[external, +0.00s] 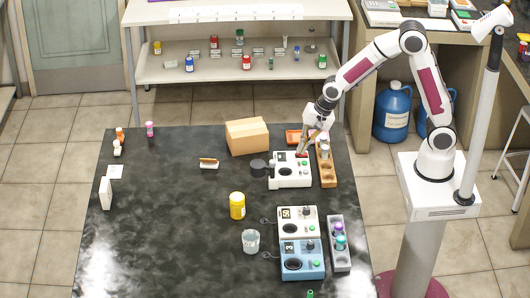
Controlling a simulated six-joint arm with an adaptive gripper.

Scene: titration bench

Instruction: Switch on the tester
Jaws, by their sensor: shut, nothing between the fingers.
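Three bench devices could be the tester; I cannot tell which one bears that name. The nearest to my gripper is a white device (290,183) with a dark round opening and a green button (304,163), near the table's back right. My gripper (301,153) is shut and empty, pointing down at this device's back right part, by a red spot. Whether it touches is too small to tell. A cream device (289,218) and a blue device (302,272) stand nearer the front, each with a dark knob and a green button.
A cardboard box (247,137) stands left of my gripper. A wooden rack (326,170) is close on the right, an orange tray (293,136) behind. A yellow jar (237,206), a clear beaker (250,241) and a grey rack (340,256) stand in front. The table's left middle is clear.

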